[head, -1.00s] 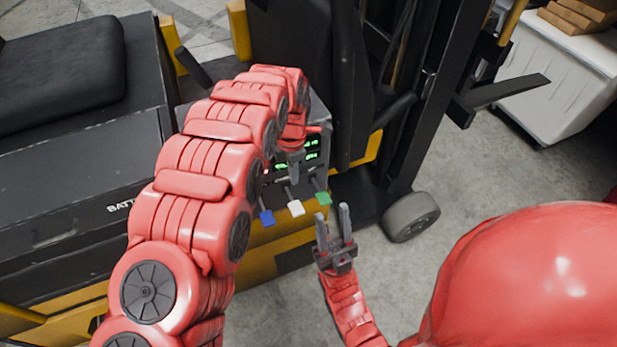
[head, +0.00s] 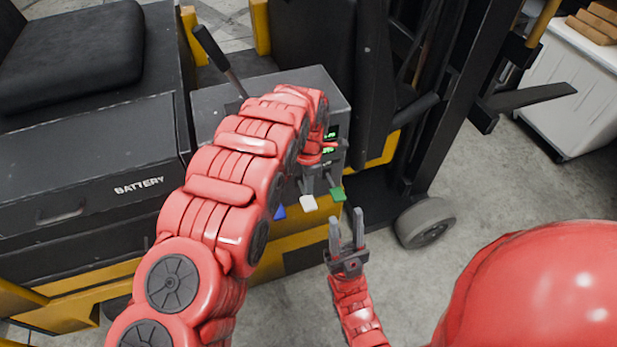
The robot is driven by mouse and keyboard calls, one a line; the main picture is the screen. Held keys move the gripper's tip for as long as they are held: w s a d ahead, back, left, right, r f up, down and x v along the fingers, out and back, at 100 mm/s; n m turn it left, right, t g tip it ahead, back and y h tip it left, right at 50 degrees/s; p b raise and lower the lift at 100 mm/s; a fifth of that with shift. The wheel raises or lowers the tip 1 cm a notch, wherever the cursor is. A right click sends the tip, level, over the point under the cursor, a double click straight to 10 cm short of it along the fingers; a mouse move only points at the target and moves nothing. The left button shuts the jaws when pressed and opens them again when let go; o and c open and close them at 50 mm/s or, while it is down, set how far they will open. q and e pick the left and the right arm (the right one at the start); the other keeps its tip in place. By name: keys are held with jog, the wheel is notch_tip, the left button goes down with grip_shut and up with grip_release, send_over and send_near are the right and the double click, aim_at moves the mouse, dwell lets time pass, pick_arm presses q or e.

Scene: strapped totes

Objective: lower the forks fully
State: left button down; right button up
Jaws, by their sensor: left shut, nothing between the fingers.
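A dark control console (head: 215,103) on the yellow and black forklift carries a blue lever tab (head: 280,212), a white one (head: 308,203) and a green one (head: 338,193) on its front. My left gripper (head: 319,182) is shut and empty, pointing down close to the white and green tabs. I cannot tell whether it touches either. My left arm hides part of the console. My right gripper (head: 346,235) is open and empty, pointing up in front of and below the tabs. A dark fork (head: 530,98) sticks out at the right from the mast, above the floor.
A black lever (head: 218,60) rises behind the console. A black seat (head: 75,50) and a battery cover (head: 90,160) are at the left. A grey wheel (head: 425,222) stands below the mast. A white tote (head: 570,90) is at the upper right.

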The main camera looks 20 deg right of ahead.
aim_at(309, 203)
pick_arm(q)
notch_tip(309, 203, down, 4)
jog(key=shift+f+p, duration=0.25)
jog(key=shift+p, duration=0.85)
jog(key=shift+f, duration=0.45)
